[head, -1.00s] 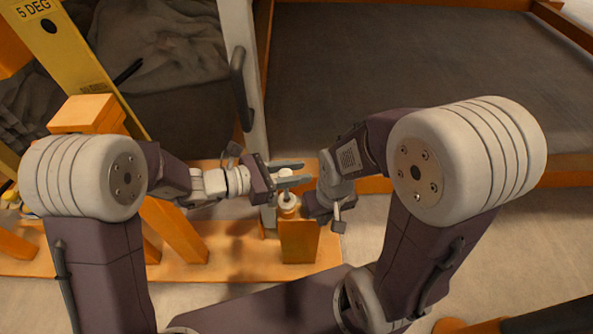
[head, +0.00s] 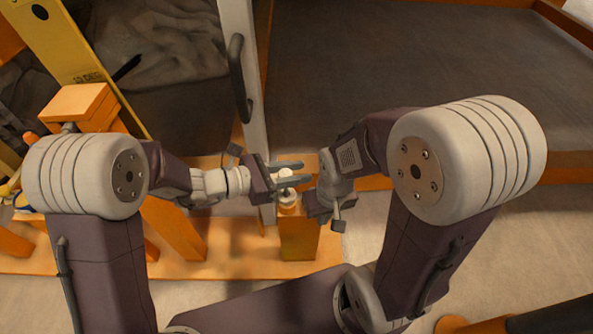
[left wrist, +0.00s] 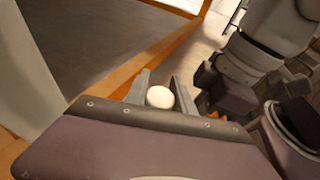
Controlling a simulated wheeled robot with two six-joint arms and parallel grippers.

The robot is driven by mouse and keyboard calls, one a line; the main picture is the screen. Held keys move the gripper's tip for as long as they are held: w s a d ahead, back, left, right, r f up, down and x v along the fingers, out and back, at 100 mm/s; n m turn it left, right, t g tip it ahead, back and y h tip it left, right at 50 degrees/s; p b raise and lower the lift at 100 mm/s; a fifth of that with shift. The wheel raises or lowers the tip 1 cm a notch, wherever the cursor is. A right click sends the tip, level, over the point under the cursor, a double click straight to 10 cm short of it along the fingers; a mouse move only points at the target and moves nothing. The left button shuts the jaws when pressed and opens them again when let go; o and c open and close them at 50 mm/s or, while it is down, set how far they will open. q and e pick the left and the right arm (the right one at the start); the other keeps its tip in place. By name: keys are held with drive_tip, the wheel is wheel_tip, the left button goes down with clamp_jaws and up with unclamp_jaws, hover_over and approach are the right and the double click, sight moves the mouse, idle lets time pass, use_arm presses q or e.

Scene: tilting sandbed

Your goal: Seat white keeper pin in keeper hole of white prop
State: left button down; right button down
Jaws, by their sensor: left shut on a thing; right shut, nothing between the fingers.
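The white keeper pin (head: 286,174) is between the grey fingers of my left gripper (head: 289,172), which is shut on it. Its rounded white top also shows in the left wrist view (left wrist: 160,97); its lower part is hidden. A white round piece (head: 288,198) sits just below the pin at the top of a short orange post (head: 298,238). The white prop (head: 257,110) stands upright behind the gripper. I cannot make out its keeper hole or whether the pin touches it. My right gripper (head: 314,206) is shut and empty, close right of the orange post; its fingertips are hardly visible.
A dark handle (head: 238,80) is on the prop's left side. A yellow marked plate (head: 70,40) and an orange block (head: 75,103) stand at left. The grey sandbed (head: 400,60) with orange edges fills the back.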

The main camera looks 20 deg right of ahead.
use_arm(q)
drive_tip(key=shift+f+b, duration=2.05)
drive_tip(key=shift+f, duration=0.4)
drive_tip(key=c, duration=1)
unclamp_jaws()
drive_tip(key=shift+a, duration=0.1)
drive_tip(key=p+v, duration=0.5)
drive_tip(key=v, duration=0.3)
drive_tip(key=shift+r, duration=0.2)
drive_tip(key=shift+a+f, duration=0.1)
drive_tip(key=shift+a, duration=0.3)
